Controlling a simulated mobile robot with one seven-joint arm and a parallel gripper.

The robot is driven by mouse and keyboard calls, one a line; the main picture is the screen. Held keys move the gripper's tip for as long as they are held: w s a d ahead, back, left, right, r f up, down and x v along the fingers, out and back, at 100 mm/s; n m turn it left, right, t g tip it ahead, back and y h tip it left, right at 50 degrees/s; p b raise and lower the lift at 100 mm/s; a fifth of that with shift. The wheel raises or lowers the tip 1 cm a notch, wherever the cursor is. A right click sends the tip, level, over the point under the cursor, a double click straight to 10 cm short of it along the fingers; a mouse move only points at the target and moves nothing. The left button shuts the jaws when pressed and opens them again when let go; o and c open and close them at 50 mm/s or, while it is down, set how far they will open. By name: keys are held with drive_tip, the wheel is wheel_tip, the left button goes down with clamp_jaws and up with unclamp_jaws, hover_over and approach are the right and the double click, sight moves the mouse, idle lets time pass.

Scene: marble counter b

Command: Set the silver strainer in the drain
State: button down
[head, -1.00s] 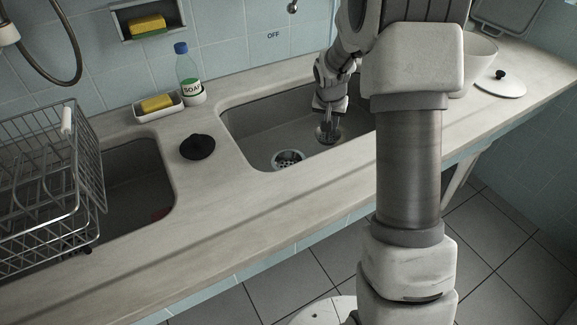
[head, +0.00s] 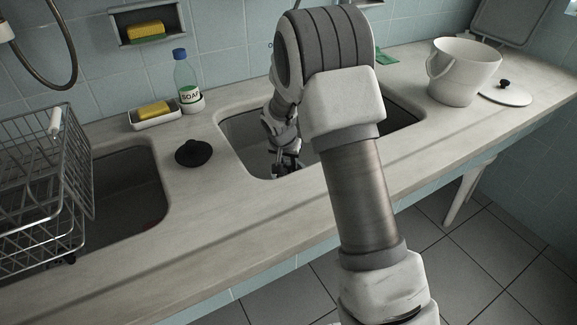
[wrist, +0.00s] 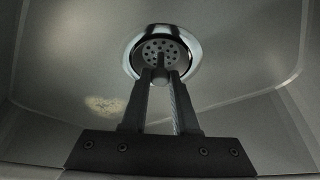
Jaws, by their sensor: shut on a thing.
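The silver strainer (wrist: 160,47) is a round perforated piece with a centre post, seen in the wrist view. My gripper (wrist: 162,76) is shut on its post, pointing down into the right sink. The drain (wrist: 191,70) shows as a shiny ring around the strainer in the wrist view. The strainer appears within the ring, but I cannot tell whether it is seated or just above. In the head view my gripper (head: 286,167) is low in the right sink (head: 240,135), and it hides the drain and strainer.
A black stopper (head: 194,153) lies on the counter between the two sinks. A soap bottle (head: 188,82) and a sponge dish (head: 155,117) stand behind it. A wire rack (head: 45,190) is at the left.

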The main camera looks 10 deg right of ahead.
drive_tip(key=shift+f, duration=0.1)
drive_tip(key=shift+f, duration=0.15)
drive_tip(key=c, duration=0.7)
unclamp_jaws()
